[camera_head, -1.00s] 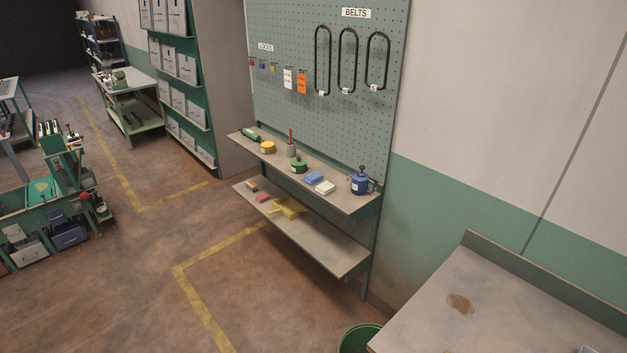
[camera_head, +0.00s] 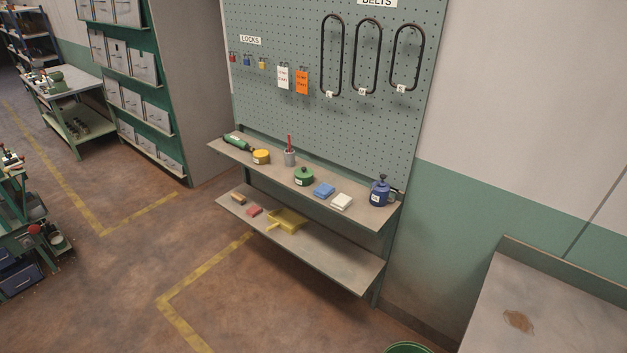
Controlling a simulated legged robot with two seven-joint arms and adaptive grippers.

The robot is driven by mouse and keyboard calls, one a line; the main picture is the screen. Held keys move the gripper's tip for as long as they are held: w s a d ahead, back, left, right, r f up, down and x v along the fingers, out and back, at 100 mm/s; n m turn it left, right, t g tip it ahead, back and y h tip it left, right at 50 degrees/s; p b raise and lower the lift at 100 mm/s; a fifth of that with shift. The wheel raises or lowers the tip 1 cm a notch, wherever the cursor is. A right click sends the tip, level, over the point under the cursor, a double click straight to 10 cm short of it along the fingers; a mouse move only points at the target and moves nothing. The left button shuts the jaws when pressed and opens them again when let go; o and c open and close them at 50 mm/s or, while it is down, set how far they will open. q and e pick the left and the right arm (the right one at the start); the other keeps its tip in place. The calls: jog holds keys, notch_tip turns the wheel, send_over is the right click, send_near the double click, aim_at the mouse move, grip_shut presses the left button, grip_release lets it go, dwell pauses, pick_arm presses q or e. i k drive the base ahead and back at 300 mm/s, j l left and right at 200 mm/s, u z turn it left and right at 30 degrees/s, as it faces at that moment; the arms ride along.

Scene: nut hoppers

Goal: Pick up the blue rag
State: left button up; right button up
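The blue rag (camera_head: 324,190) lies folded on the upper shelf (camera_head: 236,153) below the pegboard. It sits between a green round pot (camera_head: 304,177) on its left and a folded white cloth (camera_head: 341,202) on its right. Nothing covers it. Neither of my grippers shows in the head view.
The lower shelf (camera_head: 330,267) holds a yellow dustpan (camera_head: 287,221). A bench (camera_head: 560,295) stands at right. The floor in front is clear.

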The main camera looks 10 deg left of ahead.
aim_at(323, 191)
jog(key=i+j+z, duration=0.15)
jog(key=j, duration=0.25)
jog(key=i+j+z, duration=0.1)
jog(key=i+j, duration=0.25)
jog(key=i+j+z, duration=0.15)
jog(key=j, duration=0.35)
jog(key=i+l, duration=0.05)
jog(key=i, duration=0.05)
